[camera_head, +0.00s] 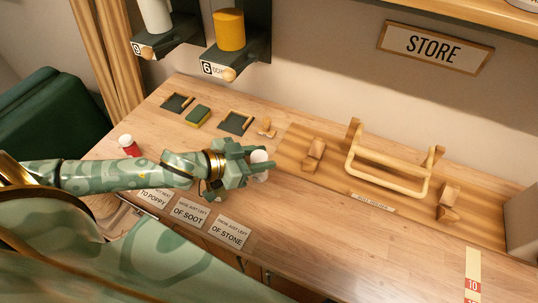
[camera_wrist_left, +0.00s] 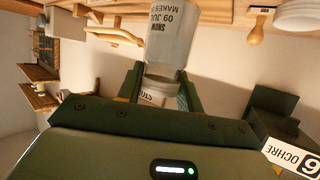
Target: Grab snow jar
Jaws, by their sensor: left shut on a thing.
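The snow jar (camera_head: 260,157) shows as a white round lid and a sliver of pale body at my left gripper, above the wooden table. In the left wrist view, the jar (camera_wrist_left: 170,38) is white with a label reading SNOW, upside down in the picture. My left gripper (camera_head: 249,160) is shut on it. In that view, the two green fingers (camera_wrist_left: 160,88) lie on either side of its lower part in the picture. A second piece with lettering shows between them, partly hidden. My right gripper is in neither view.
A jar with red contents (camera_head: 129,146) stands left, beside my left arm. A wooden rack with a looped handle (camera_head: 388,180) lies right. Label cards (camera_head: 189,211) line the front edge. An ochre jar (camera_head: 230,30) sits on a wall shelf.

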